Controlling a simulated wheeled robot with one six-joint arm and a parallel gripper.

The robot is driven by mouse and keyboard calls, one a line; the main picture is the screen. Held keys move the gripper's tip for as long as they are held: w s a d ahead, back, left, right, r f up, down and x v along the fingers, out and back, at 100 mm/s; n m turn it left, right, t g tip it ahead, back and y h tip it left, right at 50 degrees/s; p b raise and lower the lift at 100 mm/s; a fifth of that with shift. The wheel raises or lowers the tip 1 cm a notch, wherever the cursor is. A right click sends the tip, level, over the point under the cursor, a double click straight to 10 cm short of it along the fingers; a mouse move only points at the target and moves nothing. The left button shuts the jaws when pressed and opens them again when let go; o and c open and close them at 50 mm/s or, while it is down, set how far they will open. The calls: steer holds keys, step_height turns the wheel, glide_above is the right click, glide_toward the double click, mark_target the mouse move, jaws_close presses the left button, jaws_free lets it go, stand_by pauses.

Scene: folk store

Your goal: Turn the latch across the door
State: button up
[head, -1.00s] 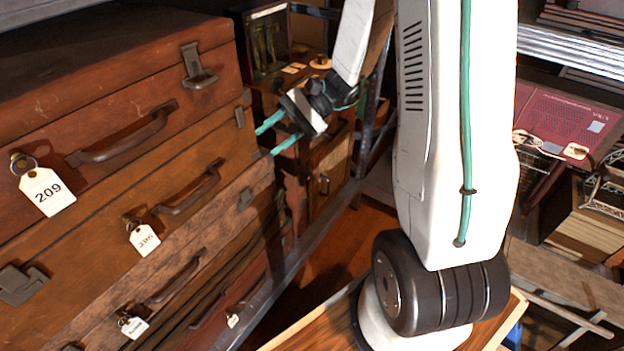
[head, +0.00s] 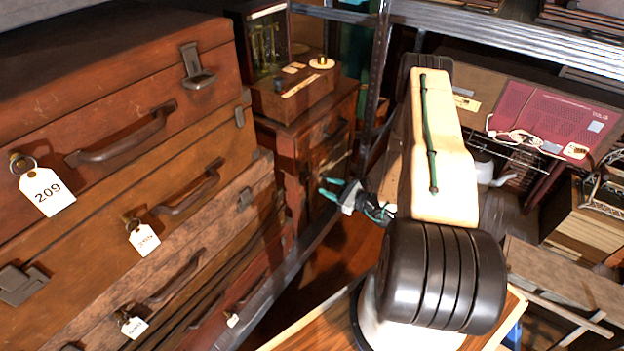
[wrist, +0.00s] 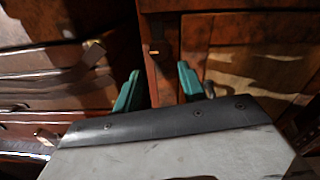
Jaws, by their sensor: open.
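The small wooden cabinet (head: 303,140) stands behind the stacked suitcases in the head view. Its door (head: 338,150) faces right, toward my arm. My gripper (head: 324,187) is low in front of the cabinet, with its green fingers open and pointing left. I cannot tell whether they touch the cabinet. The wooden door panel (wrist: 255,60) is to the right. In the head view the latch cannot be made out.
Stacked brown suitcases (head: 130,130) with tags fill the left. A metal shelf post (head: 376,75) stands just right of the cabinet, and a metal rail (head: 300,258) runs low in front. A wooden box device (head: 292,92) sits on the cabinet. Shelves with goods are at right.

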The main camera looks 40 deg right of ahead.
mark_target(309, 177)
steer(key=x, duration=0.7)
steer(key=shift+w, duration=0.2)
steer(key=c, duration=0.7)
